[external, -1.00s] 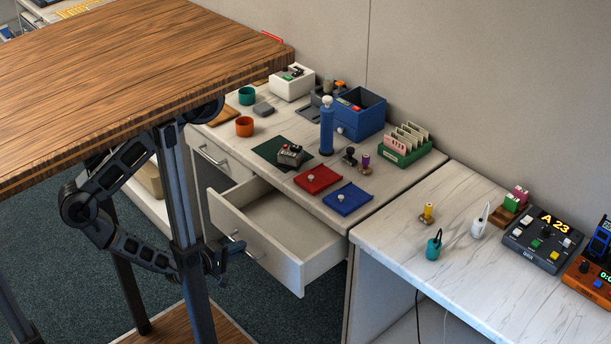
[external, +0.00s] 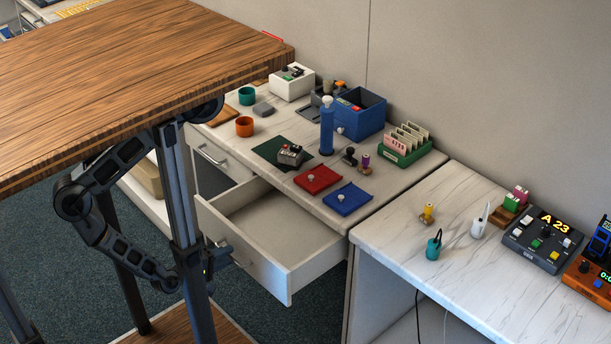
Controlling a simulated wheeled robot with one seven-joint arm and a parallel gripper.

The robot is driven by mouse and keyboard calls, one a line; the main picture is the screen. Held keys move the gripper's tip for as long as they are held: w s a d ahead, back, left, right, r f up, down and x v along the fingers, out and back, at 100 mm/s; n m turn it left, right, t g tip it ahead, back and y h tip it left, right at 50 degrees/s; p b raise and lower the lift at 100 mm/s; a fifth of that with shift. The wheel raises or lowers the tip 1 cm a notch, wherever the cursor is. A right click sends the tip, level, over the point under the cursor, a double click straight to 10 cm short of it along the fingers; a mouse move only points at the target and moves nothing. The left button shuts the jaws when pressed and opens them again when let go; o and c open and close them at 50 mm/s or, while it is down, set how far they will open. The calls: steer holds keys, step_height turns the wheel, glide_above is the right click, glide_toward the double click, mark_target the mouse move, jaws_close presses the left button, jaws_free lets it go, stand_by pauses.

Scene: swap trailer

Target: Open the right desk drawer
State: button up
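The right desk drawer (external: 258,263) is pulled well out from the white marble-topped desk (external: 225,133), and its empty inside shows. Its metal handle is on the front panel, partly hidden by my gripper and a dark post. My gripper (external: 222,256) is at this handle, low in front of the drawer. The post covers part of my wrist, and the fingers are too small and dark to tell whether they are closed around the handle. The left drawer (external: 222,160) is shut, with its own bar handle (external: 211,154).
A wooden raised top (external: 120,75) on dark posts (external: 180,215) stands in front, close to my arm. A red pad (external: 317,180), a blue pad (external: 348,199) and a blue box (external: 361,113) sit on the desk. Carpet floor (external: 275,320) is clear before the drawer.

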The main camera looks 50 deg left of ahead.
steer(key=v, duration=0.8)
steer(key=shift+w, duration=0.1)
stand_by(0.6)
